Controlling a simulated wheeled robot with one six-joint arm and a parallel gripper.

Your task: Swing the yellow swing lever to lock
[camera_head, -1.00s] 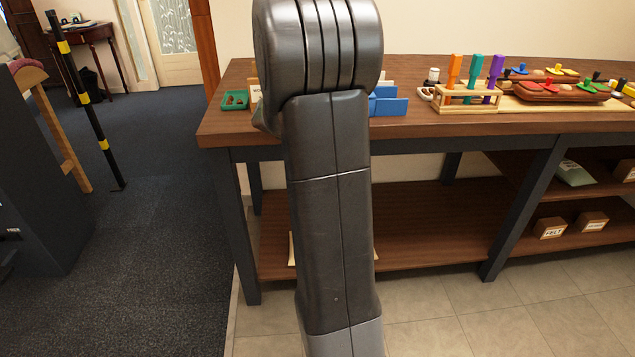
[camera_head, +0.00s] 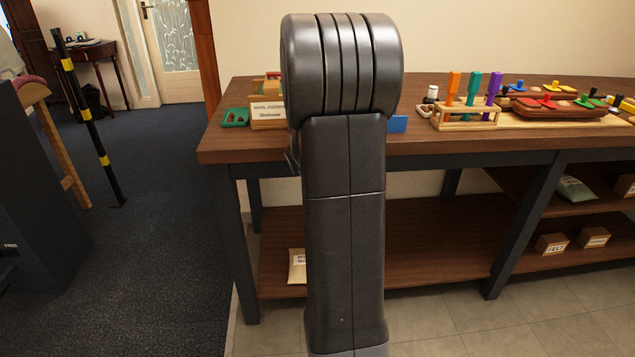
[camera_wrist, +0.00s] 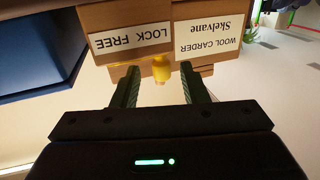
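The yellow swing lever (camera_wrist: 161,70) shows in the wrist view as a small yellow knob at the front of a wooden box (camera_wrist: 152,66). Two white labels sit behind it, upside down: "LOCK FREE" (camera_wrist: 131,36) and "WOOL CARDER Skelvane" (camera_wrist: 208,34). My gripper (camera_wrist: 161,84) is open, its two dark fingers on either side of the yellow knob with gaps to both. I see no finger touching it. In the head view a labelled box (camera_head: 268,112) stands at the left end of the bench, partly hidden by my arm. My gripper is hidden there.
In the wrist view a blue block (camera_wrist: 40,40) stands at the left.

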